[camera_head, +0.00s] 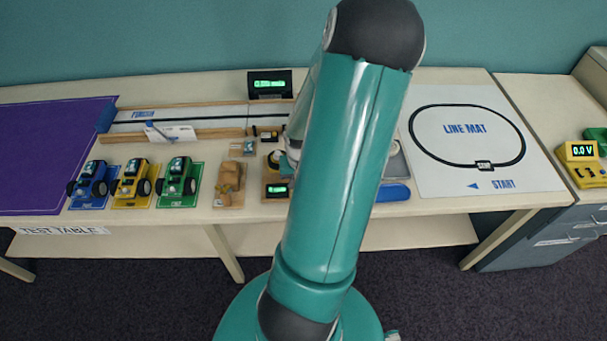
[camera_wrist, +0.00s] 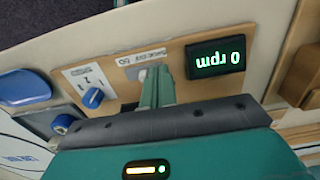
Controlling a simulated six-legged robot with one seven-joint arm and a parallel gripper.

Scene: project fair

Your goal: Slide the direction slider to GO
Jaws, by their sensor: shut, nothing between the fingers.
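In the wrist view a wooden panel (camera_wrist: 186,77) carries a white label strip (camera_wrist: 140,57), upside down and too blurred to read fully. A small pale knob, probably the direction slider (camera_wrist: 143,73), shows just below the label, partly hidden by my fingers. My gripper (camera_wrist: 158,72) is shut and empty, its fingertips beside this knob; I cannot tell whether they touch. The panel's display (camera_wrist: 217,63) reads 0 rpm. In the head view my arm covers most of the panel and my gripper; the display (camera_head: 277,190) shows left of the arm.
A blue knob (camera_wrist: 93,97) on a white plate sits left of my fingers in the wrist view. In the head view, blue (camera_head: 90,187), yellow (camera_head: 131,180) and green (camera_head: 177,181) toy vehicles stand left. The line mat (camera_head: 440,165) lies right.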

